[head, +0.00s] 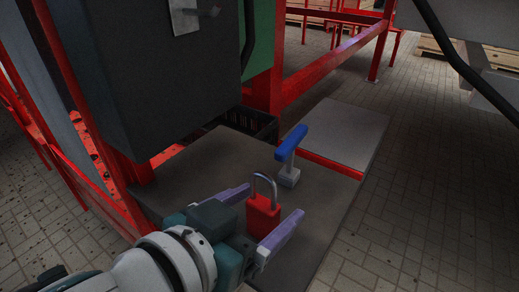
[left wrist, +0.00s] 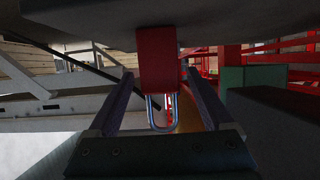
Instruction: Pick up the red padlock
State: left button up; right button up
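The red padlock (head: 263,218) stands upright on the dark tabletop (head: 222,160), its metal shackle pointing up. My left gripper (head: 262,212) is open, with one purple finger on each side of the padlock. Gaps show between the fingers and the padlock. In the left wrist view, the red padlock (left wrist: 157,62) hangs upside down in the picture between the two fingers of my left gripper (left wrist: 163,88), its shackle toward the gripper's palm. My right gripper is not in view.
A blue-handled object with a grey base (head: 290,158) stands just behind the padlock. A black crate (head: 250,123) is at the table's far edge. A large dark cabinet (head: 160,80) rises at the back left. Red rails (head: 330,70) run behind. Tiled floor lies to the right.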

pick_arm(q)
grip_shut()
dwell(0.5)
